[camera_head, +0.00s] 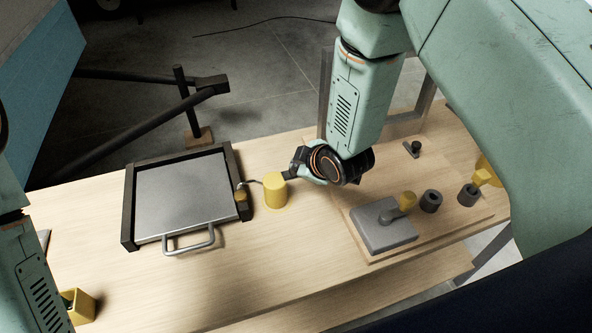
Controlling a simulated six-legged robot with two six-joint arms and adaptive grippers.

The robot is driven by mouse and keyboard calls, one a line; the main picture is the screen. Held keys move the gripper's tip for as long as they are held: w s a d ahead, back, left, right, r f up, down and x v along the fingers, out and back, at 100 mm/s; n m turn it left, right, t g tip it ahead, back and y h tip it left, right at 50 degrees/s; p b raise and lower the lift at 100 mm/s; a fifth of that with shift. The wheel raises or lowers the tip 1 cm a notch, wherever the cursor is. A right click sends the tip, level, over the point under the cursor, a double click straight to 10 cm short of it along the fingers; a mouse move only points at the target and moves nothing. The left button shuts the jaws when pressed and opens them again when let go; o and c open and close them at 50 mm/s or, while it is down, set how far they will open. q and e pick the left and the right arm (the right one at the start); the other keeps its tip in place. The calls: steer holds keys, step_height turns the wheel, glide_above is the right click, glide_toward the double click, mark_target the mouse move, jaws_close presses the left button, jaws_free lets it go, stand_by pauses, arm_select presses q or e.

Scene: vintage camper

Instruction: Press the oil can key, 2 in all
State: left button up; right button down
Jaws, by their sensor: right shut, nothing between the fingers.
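A yellow cylindrical oil can (275,191) stands upright on the wooden bench, right of a dark-framed metal plate. A thin dark spout points left from it, towards a small brass-coloured piece (241,196) at the frame's edge. My right gripper (290,173) reaches down from the upper right, with its shut fingers just behind and above the can's top right side. I cannot tell whether the fingertips touch the can or its key; the key is not clearly visible behind the fingers.
The metal plate (185,198) has a front handle (189,241). On the right, a wooden board (378,258) bears a grey block (381,234) with a yellow-knobbed lever (406,202), and dark rings (431,201). The front middle bench is clear.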

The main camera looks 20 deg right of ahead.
steer(key=shift+s+f+b, duration=0.1)
steer(key=shift+f+b, duration=0.35)
steer(key=shift+f, duration=0.25)
stand_by(1.0)
steer(key=shift+r, duration=0.15)
steer(key=shift+r+p, duration=0.8)
steer(key=shift+r, duration=0.25)
steer(key=shift+w+r+p, duration=0.2)
steer(key=shift+r+p, duration=0.65)
steer(key=shift+r, duration=0.1)
steer(key=shift+s+r+p, duration=0.1)
steer(key=shift+r+p, duration=1.1)
steer(key=shift+r, duration=0.4)
steer(key=shift+f, duration=0.1)
steer(key=shift+f, duration=0.1)
